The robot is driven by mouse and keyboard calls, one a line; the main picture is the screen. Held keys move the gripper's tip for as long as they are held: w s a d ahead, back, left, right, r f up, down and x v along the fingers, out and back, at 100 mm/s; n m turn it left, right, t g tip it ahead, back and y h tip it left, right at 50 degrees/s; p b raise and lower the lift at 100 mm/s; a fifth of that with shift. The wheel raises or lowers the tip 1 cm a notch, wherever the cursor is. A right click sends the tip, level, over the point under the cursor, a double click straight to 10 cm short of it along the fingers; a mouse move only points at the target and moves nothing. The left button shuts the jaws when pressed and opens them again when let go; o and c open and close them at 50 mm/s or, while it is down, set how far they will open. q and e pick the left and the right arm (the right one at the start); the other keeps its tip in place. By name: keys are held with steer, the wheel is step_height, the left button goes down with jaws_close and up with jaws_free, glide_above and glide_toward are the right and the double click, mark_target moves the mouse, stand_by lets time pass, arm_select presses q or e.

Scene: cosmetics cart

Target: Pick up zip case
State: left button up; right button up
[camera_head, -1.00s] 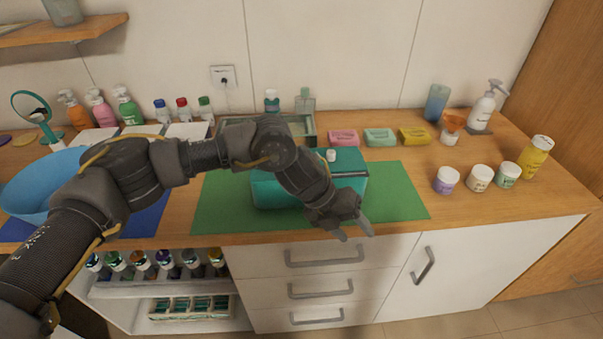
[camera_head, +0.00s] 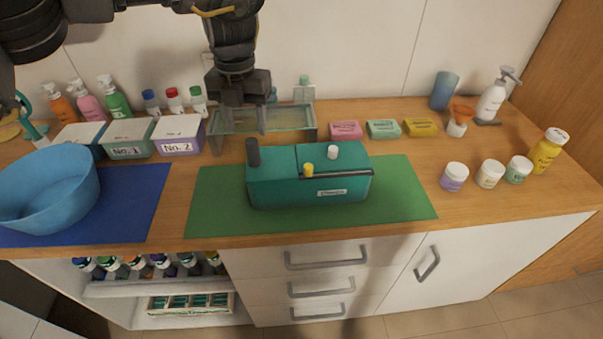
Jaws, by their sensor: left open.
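A teal box-like case (camera_head: 290,185) with a dark bar along its upper front sits on the green mat (camera_head: 405,195); it looks like the zip case, but I see no clear zipper. A dark post stands at its left end, and a yellow knob and a white cap show on top. Its small front label is too small to read. My left gripper (camera_head: 239,140) points down, open and empty, with its fingers spread. It is behind and left of the case, in front of the glass tray (camera_head: 290,137) in the picture, apart from the case. My right gripper is out of view.
A blue bowl (camera_head: 48,190) on a blue mat and labelled boxes (camera_head: 178,134) stand at left. Pump bottles line the back left. Coloured soap bars (camera_head: 383,129) lie behind the mat, jars (camera_head: 489,174) at right. The mat's right part is clear.

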mark_target(251, 140)
arm_select(q)
steer(key=shift+w+f, duration=0.2)
steer(key=shift+f, duration=1.05)
steer(key=shift+w+f, duration=0.2)
steer(key=shift+f, duration=0.1)
steer(key=shift+s+f, duration=0.1)
steer(key=f, duration=0.1)
steer(key=f+p, duration=0.1)
steer(key=f, duration=0.1)
steer(key=f+p, duration=0.1)
steer(key=f, duration=0.1)
steer(key=shift+w+d, duration=0.2)
steer(key=shift+w, duration=0.1)
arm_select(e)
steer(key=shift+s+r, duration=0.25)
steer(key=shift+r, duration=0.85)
arm_select(q)
steer(key=shift+s, duration=0.1)
steer(key=shift+c, duration=0.4)
jaws_close()
steer(key=shift+r, duration=0.1)
